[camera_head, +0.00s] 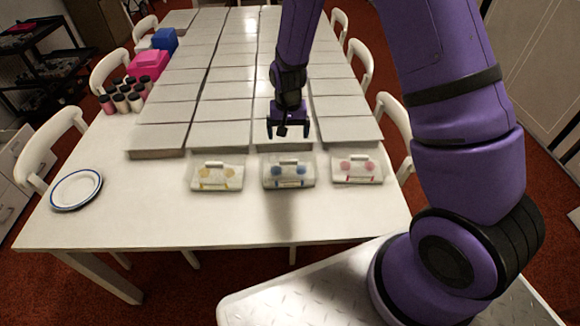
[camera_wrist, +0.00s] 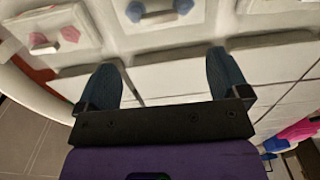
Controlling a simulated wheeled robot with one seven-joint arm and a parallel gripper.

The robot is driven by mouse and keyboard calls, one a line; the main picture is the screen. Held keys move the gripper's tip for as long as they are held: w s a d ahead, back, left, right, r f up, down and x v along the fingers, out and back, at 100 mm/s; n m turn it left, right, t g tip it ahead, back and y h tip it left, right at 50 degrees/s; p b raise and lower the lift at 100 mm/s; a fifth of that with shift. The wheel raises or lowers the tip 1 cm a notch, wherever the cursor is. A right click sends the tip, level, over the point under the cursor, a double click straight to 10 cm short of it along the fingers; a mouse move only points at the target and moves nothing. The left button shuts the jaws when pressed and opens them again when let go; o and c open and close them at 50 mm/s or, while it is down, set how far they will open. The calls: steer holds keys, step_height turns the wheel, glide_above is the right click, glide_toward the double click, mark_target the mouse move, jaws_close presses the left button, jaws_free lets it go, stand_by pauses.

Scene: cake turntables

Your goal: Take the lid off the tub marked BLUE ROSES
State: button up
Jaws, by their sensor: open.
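Three white tubs stand in a row near the front of the table. The middle tub (camera_head: 289,178) carries blue rose marks and a pale lid with a bar handle (camera_head: 289,161). In the wrist view the blue-marked tub (camera_wrist: 150,28) is at the top centre, with its handle (camera_wrist: 158,17) between two blue roses. Any lettering is too small to read. My gripper (camera_head: 288,132) is open and empty, raised above the table and behind the blue-marked tub in the head view. In the wrist view its two dark fingers (camera_wrist: 164,68) point toward that tub, apart from it.
A yellow-marked tub (camera_head: 216,180) stands left of the blue one and a pink-marked tub (camera_head: 357,170) stands right. Flat white boxes (camera_head: 220,135) cover the table behind. A plate (camera_head: 76,189), several jars (camera_head: 125,95) and a pink box (camera_head: 149,65) are left. The front table strip is clear.

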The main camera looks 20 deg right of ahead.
glide_above(289, 160)
steer(key=f, duration=0.6)
steer(key=shift+s+a+f, duration=0.2)
steer(key=shift+f, duration=0.05)
steer(key=shift+w+d+f, duration=0.1)
steer(key=shift+f, duration=1.25)
steer(key=shift+w+d+f, duration=0.1)
steer(key=shift+f, duration=1.2)
steer(key=shift+c, duration=0.4)
steer(key=c, duration=0.9)
